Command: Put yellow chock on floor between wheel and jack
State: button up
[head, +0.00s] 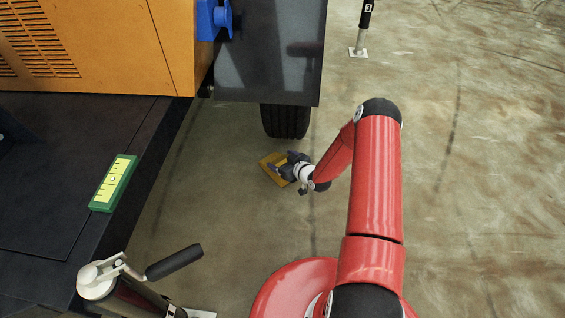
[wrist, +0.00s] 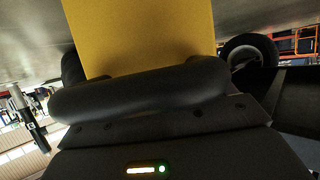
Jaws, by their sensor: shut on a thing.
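The yellow chock (head: 270,169) is at my gripper (head: 284,168), low over or on the floor just in front of the black wheel (head: 285,121). My gripper is shut on the chock. In the wrist view the chock (wrist: 140,35) fills the top middle, above the dark fingers. I cannot tell whether the chock touches the floor. The jack (head: 110,282) with its black handle stands at the lower left, with a white foot plate (head: 201,314) beside it. In the wrist view a wheel (wrist: 250,50) shows at the right.
An orange machine body (head: 95,45) and dark panel (head: 268,50) stand above the wheel. A green and yellow level (head: 114,183) lies on the dark deck at left. Another support leg (head: 359,48) stands at the upper right. The floor at right is clear.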

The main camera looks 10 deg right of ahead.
jog(key=shift+w+f, duration=0.15)
jog(key=shift+f, duration=0.05)
jog(key=shift+f, duration=0.1)
jog(key=o, duration=1.4)
jog(key=shift+o, duration=0.2)
